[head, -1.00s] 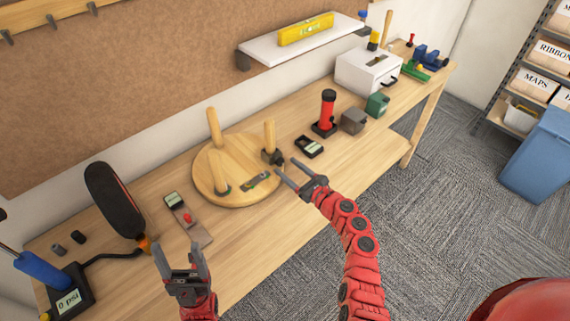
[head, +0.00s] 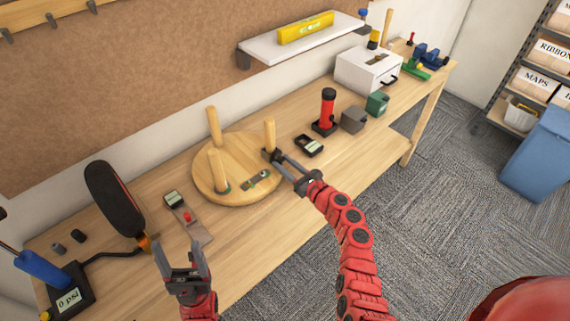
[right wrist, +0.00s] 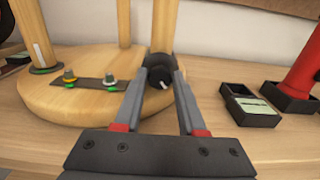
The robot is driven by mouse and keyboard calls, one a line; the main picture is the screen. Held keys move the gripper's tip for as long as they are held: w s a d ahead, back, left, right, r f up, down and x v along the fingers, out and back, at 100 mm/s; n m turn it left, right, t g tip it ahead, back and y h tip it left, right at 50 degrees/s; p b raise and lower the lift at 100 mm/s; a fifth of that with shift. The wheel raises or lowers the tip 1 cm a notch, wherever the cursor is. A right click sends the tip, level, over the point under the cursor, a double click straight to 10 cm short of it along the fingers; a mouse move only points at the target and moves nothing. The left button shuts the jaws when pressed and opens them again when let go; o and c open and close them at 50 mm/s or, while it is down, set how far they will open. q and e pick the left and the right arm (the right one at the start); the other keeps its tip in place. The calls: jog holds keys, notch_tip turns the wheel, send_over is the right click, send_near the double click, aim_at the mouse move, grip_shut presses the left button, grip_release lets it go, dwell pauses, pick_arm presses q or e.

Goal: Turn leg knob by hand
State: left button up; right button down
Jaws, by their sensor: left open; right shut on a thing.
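The round wooden stool top (head: 212,172) lies on the bench with its wooden legs pointing up. A dark leg knob (right wrist: 159,76) sits at the base of the right leg (head: 269,134), near the rim. My right gripper (head: 274,157) has its fingers around the knob and is shut on it; in the right wrist view the fingertips (right wrist: 160,78) flank the knob. A small plate with two studs (head: 256,180) lies on the stool top, left of the fingers. My left gripper (head: 182,252) is open and empty above the bench's front edge.

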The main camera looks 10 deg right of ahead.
jog(key=n+b, duration=0.3)
jog(key=n, duration=0.1)
jog(key=shift+f+b, duration=0.35)
jog(key=shift+r+n+b, duration=0.25)
jog(key=shift+n+b, duration=0.1)
jog(key=shift+n, duration=0.45)
jog(key=c, duration=0.5)
grip_release()
jog(key=shift+r, duration=0.1)
jog(key=shift+s, duration=0.1)
